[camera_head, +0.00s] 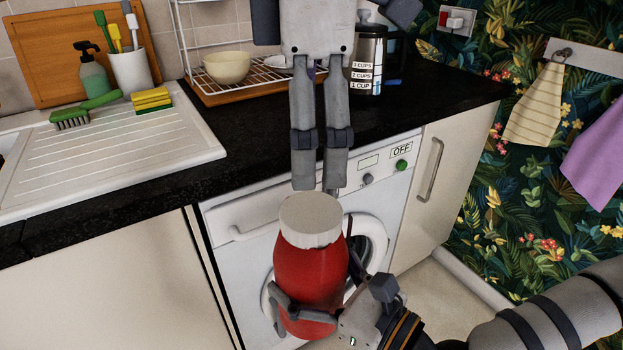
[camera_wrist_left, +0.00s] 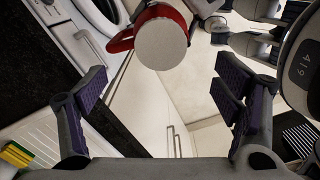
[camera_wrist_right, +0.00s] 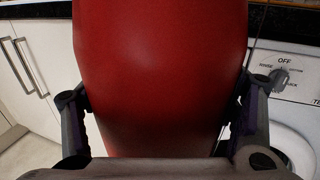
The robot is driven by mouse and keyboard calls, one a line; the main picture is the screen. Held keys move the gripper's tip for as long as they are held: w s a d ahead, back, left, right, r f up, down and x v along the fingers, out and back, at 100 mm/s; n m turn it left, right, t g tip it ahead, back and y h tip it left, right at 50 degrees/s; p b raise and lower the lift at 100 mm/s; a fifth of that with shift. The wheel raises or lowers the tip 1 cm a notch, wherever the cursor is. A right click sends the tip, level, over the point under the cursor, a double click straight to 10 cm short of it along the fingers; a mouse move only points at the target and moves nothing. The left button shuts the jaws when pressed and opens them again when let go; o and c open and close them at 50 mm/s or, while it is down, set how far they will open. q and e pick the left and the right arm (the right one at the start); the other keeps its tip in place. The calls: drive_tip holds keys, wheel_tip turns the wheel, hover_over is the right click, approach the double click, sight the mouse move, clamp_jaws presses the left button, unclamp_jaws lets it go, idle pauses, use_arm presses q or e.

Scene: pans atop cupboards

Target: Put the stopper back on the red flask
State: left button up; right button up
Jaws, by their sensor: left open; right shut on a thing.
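The red flask (camera_head: 311,268) stands upright in front of the washing machine, held low on its body by my right gripper (camera_head: 308,315). Its red wall fills the right wrist view (camera_wrist_right: 160,75) between the two fingers. The white stopper (camera_head: 311,218) sits on the flask's top; its round white face also shows in the left wrist view (camera_wrist_left: 161,43). My left gripper (camera_head: 319,188) points down just above and behind the stopper in the head view. In the left wrist view its fingers are wide apart with nothing between them.
Behind is a black worktop (camera_head: 260,130) with a sink drainer (camera_head: 110,150), a wire rack with a bowl (camera_head: 227,67) and a French press (camera_head: 368,60). The washing machine (camera_head: 225,215) is close behind the flask. Open floor (camera_head: 440,290) lies to the right.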

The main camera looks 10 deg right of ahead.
use_arm(q)
wheel_tip(320, 180, up, 2)
drive_tip(key=shift+r, duration=0.2)
idle(0.3)
